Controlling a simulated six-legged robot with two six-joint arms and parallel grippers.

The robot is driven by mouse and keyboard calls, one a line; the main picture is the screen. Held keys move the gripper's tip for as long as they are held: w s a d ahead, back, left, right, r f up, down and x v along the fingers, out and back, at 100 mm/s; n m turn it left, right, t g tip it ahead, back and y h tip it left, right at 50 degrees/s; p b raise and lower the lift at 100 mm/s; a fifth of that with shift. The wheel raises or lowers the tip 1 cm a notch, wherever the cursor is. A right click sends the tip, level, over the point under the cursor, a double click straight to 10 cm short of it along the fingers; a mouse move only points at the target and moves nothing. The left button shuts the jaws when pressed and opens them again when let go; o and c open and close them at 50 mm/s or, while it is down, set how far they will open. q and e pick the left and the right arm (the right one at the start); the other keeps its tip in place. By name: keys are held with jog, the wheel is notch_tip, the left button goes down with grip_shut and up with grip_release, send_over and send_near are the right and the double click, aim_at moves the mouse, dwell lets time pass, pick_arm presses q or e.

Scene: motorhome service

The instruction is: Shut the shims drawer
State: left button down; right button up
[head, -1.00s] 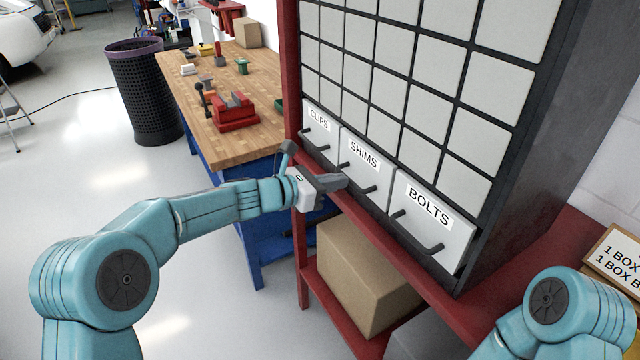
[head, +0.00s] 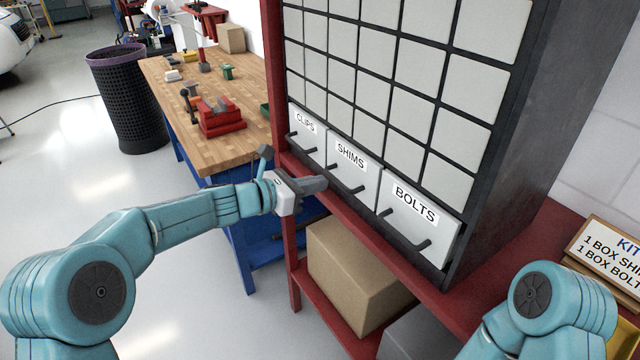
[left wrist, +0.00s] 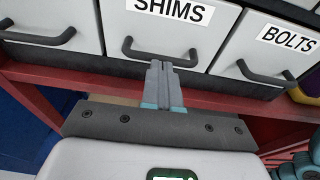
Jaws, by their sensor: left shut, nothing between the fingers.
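The shims drawer (head: 350,164) is the middle of three labelled drawers in the bottom row of the cabinet. Its front looks about level with its neighbours, with no clear gap showing. It fills the top middle of the left wrist view (left wrist: 196,42), with its dark bar handle (left wrist: 160,54). My left gripper (head: 325,183) is shut and empty, just in front of and below that handle. In the left wrist view its fingertips (left wrist: 159,66) overlap the handle's lower edge; I cannot tell if they touch. My right gripper is out of view; only my right arm shows.
The clips drawer (head: 306,131) is on the left and the bolts drawer (head: 418,218) on the right, both with bar handles. A red shelf edge (head: 385,246) runs below them, above a cardboard box (head: 352,276). A wooden workbench (head: 170,89) stands at left.

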pick_arm(q)
jog(key=b+v, duration=0.1)
jog(key=v, duration=1)
jog(key=shift+a+f+b, duration=0.15)
jog(key=shift+a+b, duration=0.15)
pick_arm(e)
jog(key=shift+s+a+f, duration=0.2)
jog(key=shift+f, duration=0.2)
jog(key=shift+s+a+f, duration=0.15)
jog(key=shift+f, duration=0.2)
pick_arm(q)
jog(key=s+d+f+m+g+y, duration=0.1)
jog(key=s+f+g, duration=0.3)
jog(key=f, duration=0.8)
jog(key=s+d+f+g+y, duration=0.15)
jog(key=s+f, duration=0.45)
jog(key=f, duration=0.6)
jog(key=s+a+f+m+g+y, duration=0.1)
jog(key=s+a+f+m+y, duration=0.1)
jog(key=s+f+m, duration=0.6)
jog(key=s+a+f+m+g+y, duration=0.2)
jog(key=s+f+m+y, duration=0.2)
jog(key=s+f+m, duration=0.5)
jog(key=s+m, duration=0.5)
jog(key=shift+s+f, duration=0.15)
